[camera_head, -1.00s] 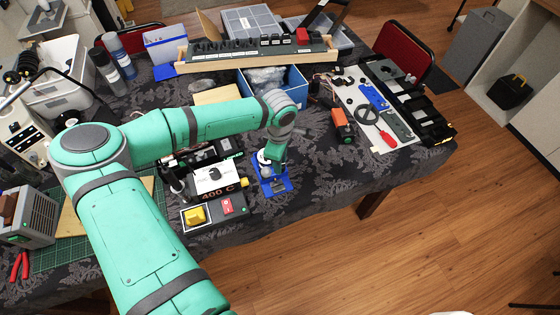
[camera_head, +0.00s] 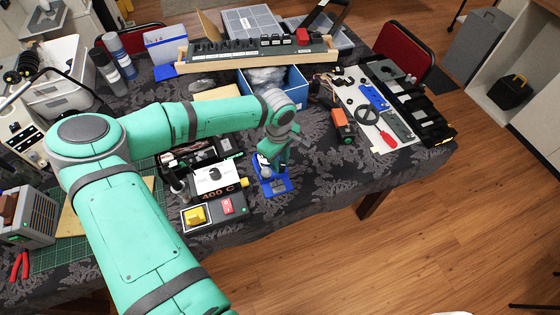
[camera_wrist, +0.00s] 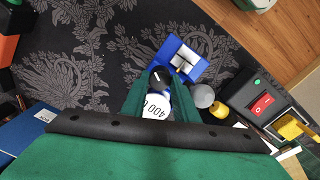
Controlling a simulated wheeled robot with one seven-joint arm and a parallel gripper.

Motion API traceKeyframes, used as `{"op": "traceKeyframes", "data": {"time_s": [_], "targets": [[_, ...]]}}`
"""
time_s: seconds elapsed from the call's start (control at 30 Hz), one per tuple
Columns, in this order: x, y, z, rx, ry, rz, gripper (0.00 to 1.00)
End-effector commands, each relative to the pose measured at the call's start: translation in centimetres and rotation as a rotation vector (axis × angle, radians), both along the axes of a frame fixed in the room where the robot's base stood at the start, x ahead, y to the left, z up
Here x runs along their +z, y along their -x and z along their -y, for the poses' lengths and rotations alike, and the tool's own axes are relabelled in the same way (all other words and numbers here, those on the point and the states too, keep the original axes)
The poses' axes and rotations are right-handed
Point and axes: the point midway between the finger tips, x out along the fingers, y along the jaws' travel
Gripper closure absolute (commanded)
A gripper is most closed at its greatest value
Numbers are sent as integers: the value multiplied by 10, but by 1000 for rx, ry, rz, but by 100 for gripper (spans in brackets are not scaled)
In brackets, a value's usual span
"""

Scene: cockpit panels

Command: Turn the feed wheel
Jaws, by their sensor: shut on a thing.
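My gripper (camera_head: 272,160) reaches down to a small blue stand (camera_head: 275,186) at the front of the table, right of the control box. In the wrist view its green fingers (camera_wrist: 160,92) are shut on the feed wheel (camera_wrist: 158,78), which looks like a small dark round part with a white mark. A white piece lettered 400 sits just below it between the fingers. The blue stand (camera_wrist: 182,60) lies just beyond the fingertips. In the head view my gripper hides most of the wheel.
The control box has a red switch (camera_head: 227,206), a yellow switch (camera_head: 194,215) and a yellow knob (camera_head: 244,182). A grey round part (camera_wrist: 203,95) stands close to my fingers. A blue bin (camera_head: 290,85) is behind. The cloth to the right is fairly clear.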

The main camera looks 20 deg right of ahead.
Motion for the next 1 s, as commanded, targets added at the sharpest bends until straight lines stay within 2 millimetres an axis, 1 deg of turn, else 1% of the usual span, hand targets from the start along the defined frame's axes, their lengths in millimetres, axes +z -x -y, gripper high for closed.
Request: {"op": "traceKeyframes", "data": {"time_s": [0.2,0.23,0.27,0.3,0.53,0.67,0.77,1.0], "targets": [[1,-1,0,1,1,3,96],[1,-1,0,1,1,3,66],[1,-1,0,2,1,3,59],[1,-1,0,2,1,2,54],[1,0,0,2,0,0,54],[7,0,0,0,0,1,54],[19,0,0,0,0,1,54],[54,2,6,-13,1,3,54]]}}
